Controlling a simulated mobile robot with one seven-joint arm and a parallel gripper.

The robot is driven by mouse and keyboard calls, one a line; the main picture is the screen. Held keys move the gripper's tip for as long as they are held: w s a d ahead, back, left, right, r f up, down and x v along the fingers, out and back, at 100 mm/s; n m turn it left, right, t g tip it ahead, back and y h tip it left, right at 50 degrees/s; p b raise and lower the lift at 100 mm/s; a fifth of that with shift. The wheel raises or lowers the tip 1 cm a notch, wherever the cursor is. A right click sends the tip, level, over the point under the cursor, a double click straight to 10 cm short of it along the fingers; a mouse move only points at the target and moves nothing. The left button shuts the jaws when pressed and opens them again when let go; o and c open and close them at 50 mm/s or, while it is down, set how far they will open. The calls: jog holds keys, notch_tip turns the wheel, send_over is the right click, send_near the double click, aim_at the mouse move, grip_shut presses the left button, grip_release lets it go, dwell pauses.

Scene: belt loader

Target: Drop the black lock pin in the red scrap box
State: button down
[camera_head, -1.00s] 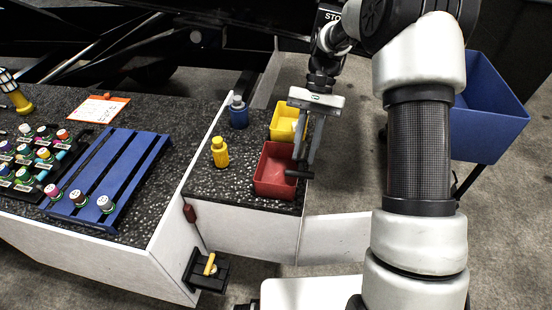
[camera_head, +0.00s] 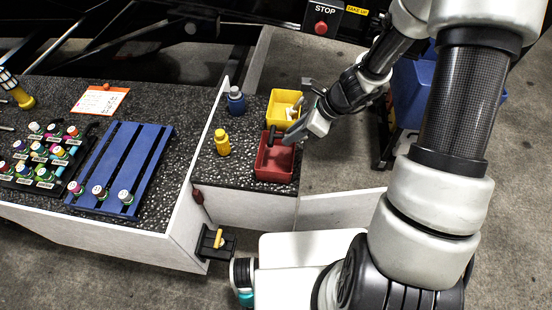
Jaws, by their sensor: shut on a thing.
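The red scrap box (camera_head: 274,176) sits on the speckled counter, near its front right corner. My gripper (camera_head: 286,138) reaches in from the right, with its fingers pointing left over the back of the red box. It is shut on the black lock pin (camera_head: 271,134), which shows as a short dark bar at the fingertips, above the back left part of the box. The fingers and pin hide part of the box's back rim. I cannot tell how high the pin is above the box.
A yellow box (camera_head: 283,97) with pale pieces stands behind the red box. A yellow bottle (camera_head: 222,142) and a blue bottle (camera_head: 236,101) stand to the left. A blue slatted rack (camera_head: 122,165) lies farther left. A blue bin (camera_head: 409,92) is behind my arm.

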jog(key=shift+f+b, duration=1.75)
jog(key=shift+f, duration=0.65)
jog(key=c, duration=1.5)
grip_release()
jog(key=shift+o, duration=0.2)
jog(key=shift+r, duration=0.15)
jog(key=p+v, duration=0.3)
jog(key=v, duration=1.4)
jog(key=shift+s+r, duration=0.1)
jog(key=shift+r, duration=0.15)
